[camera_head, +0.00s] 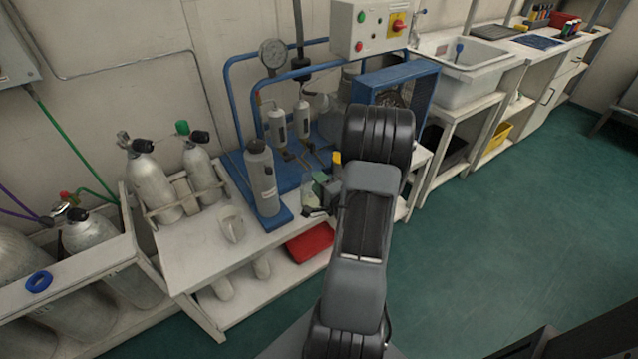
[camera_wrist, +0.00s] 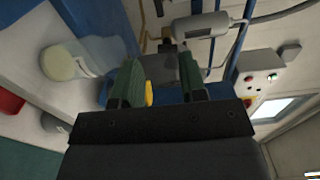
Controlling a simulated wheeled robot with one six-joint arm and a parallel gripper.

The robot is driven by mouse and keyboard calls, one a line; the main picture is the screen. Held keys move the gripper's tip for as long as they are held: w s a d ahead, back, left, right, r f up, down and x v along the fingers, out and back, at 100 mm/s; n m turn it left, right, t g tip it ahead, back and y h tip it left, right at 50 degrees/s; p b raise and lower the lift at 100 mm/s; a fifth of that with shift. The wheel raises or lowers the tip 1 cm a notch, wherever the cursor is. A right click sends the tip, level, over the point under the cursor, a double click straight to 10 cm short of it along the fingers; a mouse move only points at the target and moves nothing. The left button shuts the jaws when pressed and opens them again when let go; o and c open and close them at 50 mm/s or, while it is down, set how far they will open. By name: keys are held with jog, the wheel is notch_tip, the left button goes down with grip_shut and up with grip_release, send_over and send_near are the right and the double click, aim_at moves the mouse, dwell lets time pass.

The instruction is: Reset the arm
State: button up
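My arm reaches over the bench in the head view, and its links hide part of the blue air panel. My gripper (camera_wrist: 160,68) shows in the wrist view as two dark green fingers set well apart. No object is clearly held between them. A small yellow part (camera_wrist: 149,93) and a dark grey fitting show in the gap, and I cannot tell how far behind the fingers they are. In the head view the gripper end is partly hidden by my arm, beside the blue panel frame (camera_head: 230,90) and the grey cylinder (camera_head: 262,180).
A red tray (camera_head: 310,243) is on the shelf below. Air cylinders (camera_head: 155,180) stand at the left. A control box (camera_head: 368,28) hangs above. The green floor (camera_head: 490,235) at the right is clear.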

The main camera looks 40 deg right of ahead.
dwell(0.6)
jog(key=s+d+f+n+g+h, duration=0.25)
jog(key=s+f+n+g, duration=0.2)
jog(key=f+g, duration=0.4)
jog(key=s+a+r+n+g+y+p, duration=0.1)
jog(key=s+a+r+n+g+p, duration=0.1)
jog(key=a+r+n+p, duration=0.3)
jog(key=s+a+r+n+g+y+p, duration=0.1)
jog(key=a+r+n+p, duration=0.4)
jog(key=a+r, duration=0.9)
jog(key=s+a+r+n+g+y+p, duration=0.2)
jog(key=a+r+n+p, duration=0.3)
jog(key=r, duration=1.3)
jog(key=a+y+p, duration=0.1)
jog(key=a+p, duration=0.2)
jog(key=a, duration=0.1)
jog(key=shift+s+a+r+g, duration=0.25)
jog(key=shift+s+a+g, duration=0.1)
jog(key=shift+s+a, duration=0.05)
